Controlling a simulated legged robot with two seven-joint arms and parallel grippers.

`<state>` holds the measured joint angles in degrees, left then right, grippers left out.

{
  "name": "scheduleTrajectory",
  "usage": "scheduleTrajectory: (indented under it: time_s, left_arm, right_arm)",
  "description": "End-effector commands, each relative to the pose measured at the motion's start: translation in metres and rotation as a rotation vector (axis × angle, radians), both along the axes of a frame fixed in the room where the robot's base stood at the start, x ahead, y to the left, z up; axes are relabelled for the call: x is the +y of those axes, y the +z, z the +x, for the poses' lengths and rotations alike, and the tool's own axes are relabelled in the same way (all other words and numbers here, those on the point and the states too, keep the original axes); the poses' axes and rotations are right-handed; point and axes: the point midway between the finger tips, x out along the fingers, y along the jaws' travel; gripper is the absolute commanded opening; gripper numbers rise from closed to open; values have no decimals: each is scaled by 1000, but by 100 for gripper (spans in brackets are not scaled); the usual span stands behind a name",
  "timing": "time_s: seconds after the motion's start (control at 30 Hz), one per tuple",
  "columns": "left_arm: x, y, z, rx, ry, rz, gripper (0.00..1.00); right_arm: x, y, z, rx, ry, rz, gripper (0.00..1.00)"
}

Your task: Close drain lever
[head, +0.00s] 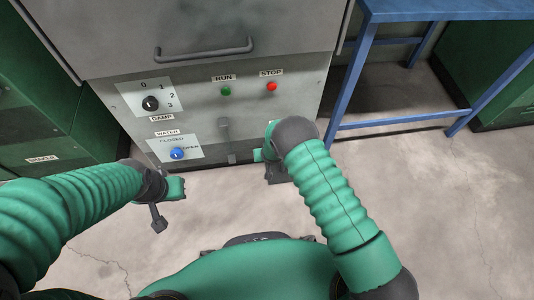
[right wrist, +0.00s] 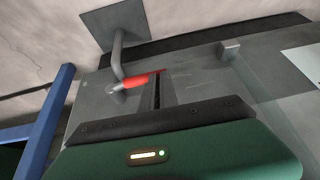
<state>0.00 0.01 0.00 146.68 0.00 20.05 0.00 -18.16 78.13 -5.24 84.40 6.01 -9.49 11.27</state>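A red lever (right wrist: 140,80) shows in the right wrist view, with a grey pivot at its left end. It sits beside a bent grey pipe (right wrist: 118,52) that runs to a dark square plate. In the head view the lever is not distinguishable behind my right arm. My right gripper (head: 277,172) is low at the front of the grey machine, partly hidden by its own wrist. In its wrist view a dark upright edge stands close to the lever's right end; contact is unclear. My left gripper (head: 165,203) hangs in front of the machine's lower left, away from the lever.
The grey machine front (head: 200,90) carries a damp dial (head: 151,103), a blue water knob (head: 177,154), a green run button (head: 226,91) and a red stop button (head: 271,86). A blue table frame (head: 354,72) stands to the right. Bare floor (head: 440,200) lies right of my arm.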

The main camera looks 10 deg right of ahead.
Motion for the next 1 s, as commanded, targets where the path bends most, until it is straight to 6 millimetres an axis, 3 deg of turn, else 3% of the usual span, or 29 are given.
scheduleTrajectory:
  time_s: [0.67,0.87,1.0]
  left_arm:
    - [0,0,-2,-3,0,0,0]
    - [1,15,-3,10,0,2,0]
    - [4,37,-12,9,-1,2,0]
  right_arm:
    - [2,-5,-4,3,2,1,0]
    - [2,12,-4,11,2,3,0]
    - [2,45,-6,0,2,2,0]
